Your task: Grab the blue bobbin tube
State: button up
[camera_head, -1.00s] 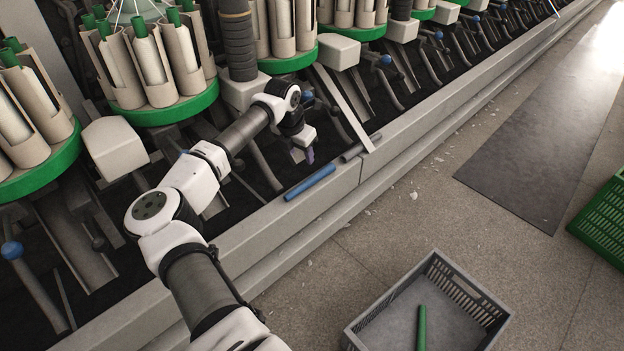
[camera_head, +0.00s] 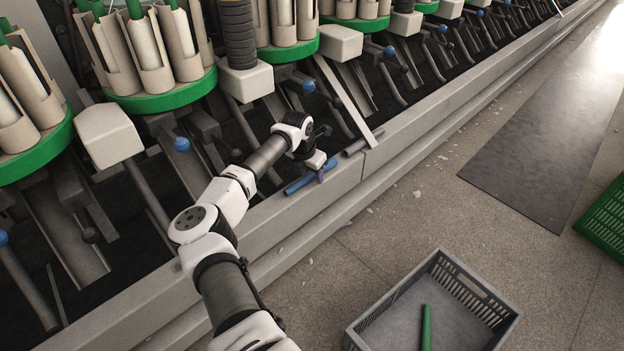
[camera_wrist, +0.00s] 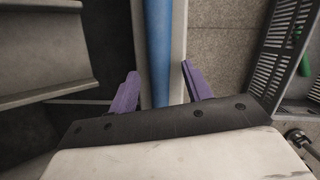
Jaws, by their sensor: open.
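The blue bobbin tube (camera_head: 300,183) lies on the light ledge (camera_head: 345,184) along the front of the machine. In the wrist view the blue tube (camera_wrist: 158,50) runs lengthwise between the two purple fingers of my gripper (camera_wrist: 160,85). The gripper is open, with a gap on both sides of the tube. In the head view my gripper (camera_head: 322,170) is over the right part of the tube and hides a little of it. I cannot tell exactly how high the fingers are above the ledge.
A grey tube (camera_head: 362,143) lies on the ledge to the right, close to a slanted metal bar (camera_head: 345,95). A grey crate (camera_head: 362,325) on the floor holds a green tube (camera_head: 426,328). Machine levers and green-rimmed bobbin carousels (camera_head: 165,105) stand behind. A green crate (camera_head: 606,215) is far right.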

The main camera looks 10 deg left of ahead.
grip_shut()
dwell(0.3)
jog(key=shift+r, duration=0.2)
